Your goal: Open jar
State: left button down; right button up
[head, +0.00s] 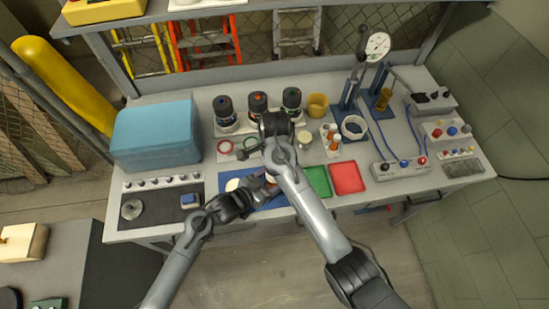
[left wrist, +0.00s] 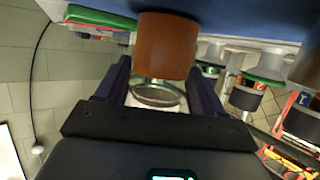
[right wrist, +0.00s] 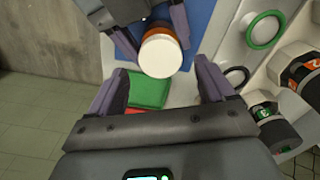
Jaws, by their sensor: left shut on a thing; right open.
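An amber-brown jar with a white lid (right wrist: 162,54) stands at the blue mat (right wrist: 199,25). My left gripper (head: 262,189) is shut on the jar's side. In the left wrist view the jar's brown body (left wrist: 166,47) sits between its fingers. My right gripper (right wrist: 155,74) is open and empty, with its fingertips pointing at the lid and spread to either side of it. I cannot tell how close they are. In the head view my right arm partly covers this area, and its fingertips are hidden.
Several black-capped bottles (head: 258,104) stand behind the mat. A green tray (head: 318,181) and a red tray (head: 347,177) lie to the right. A white disc (head: 232,184) lies on the mat's left. A blue box (head: 156,134) fills the bench's left; gauges and cabled boxes stand at the right.

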jog(key=shift+f, duration=1.6)
jog(key=c, duration=1.1)
jog(key=shift+c, duration=0.2)
jog(key=n, duration=0.9)
jog(key=shift+n, duration=0.4)
jog(key=n, duration=0.7)
jog(key=shift+r, duration=0.1)
